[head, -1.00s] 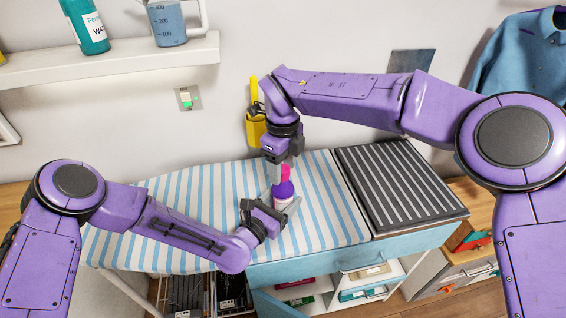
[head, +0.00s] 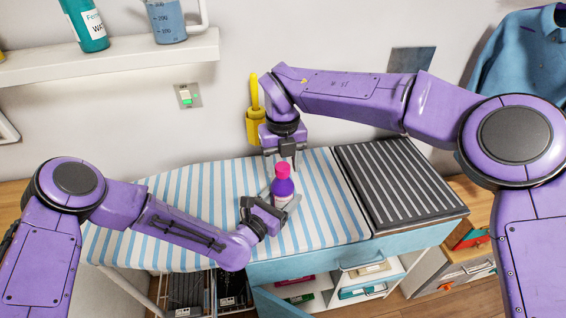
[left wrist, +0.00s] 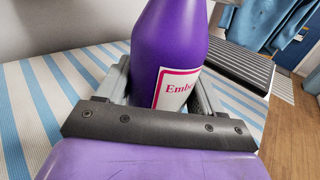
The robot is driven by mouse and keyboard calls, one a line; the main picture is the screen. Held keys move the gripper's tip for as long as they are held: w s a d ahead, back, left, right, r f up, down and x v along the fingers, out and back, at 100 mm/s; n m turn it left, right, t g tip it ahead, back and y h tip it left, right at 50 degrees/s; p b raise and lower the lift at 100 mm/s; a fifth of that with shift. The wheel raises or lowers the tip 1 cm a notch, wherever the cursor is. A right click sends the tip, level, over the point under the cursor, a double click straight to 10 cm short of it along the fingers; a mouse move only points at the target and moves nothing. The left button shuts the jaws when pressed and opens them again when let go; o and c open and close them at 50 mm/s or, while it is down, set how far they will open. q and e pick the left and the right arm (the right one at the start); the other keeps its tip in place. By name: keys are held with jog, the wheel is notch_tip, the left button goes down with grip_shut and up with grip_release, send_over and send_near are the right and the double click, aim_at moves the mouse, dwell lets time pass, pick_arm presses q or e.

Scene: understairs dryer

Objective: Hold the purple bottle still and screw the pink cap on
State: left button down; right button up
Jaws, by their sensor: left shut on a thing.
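The purple bottle (head: 283,190) stands upright on the striped ironing surface in the head view. The pink cap (head: 283,170) sits on top of its neck; I cannot tell how tight it is. My left gripper (head: 281,202) is shut around the lower part of the bottle. The left wrist view shows the bottle (left wrist: 170,45) between the fingers, with a white and pink label facing me; its top and the cap are out of that view. My right gripper (head: 282,161) is above the cap, pointing down, with its fingers apart and empty.
The striped ironing surface (head: 200,200) is clear around the bottle. A dark ribbed panel (head: 400,185) lies to its right. A yellow holder (head: 254,125) hangs on the wall behind my right gripper. A white shelf (head: 110,60) with containers is at upper left.

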notch_tip(320, 180, up, 12)
dwell(0.6)
pick_arm(q)
grip_release()
pick_arm(e)
notch_tip(320, 180, up, 9)
dwell(0.6)
dwell(0.4)
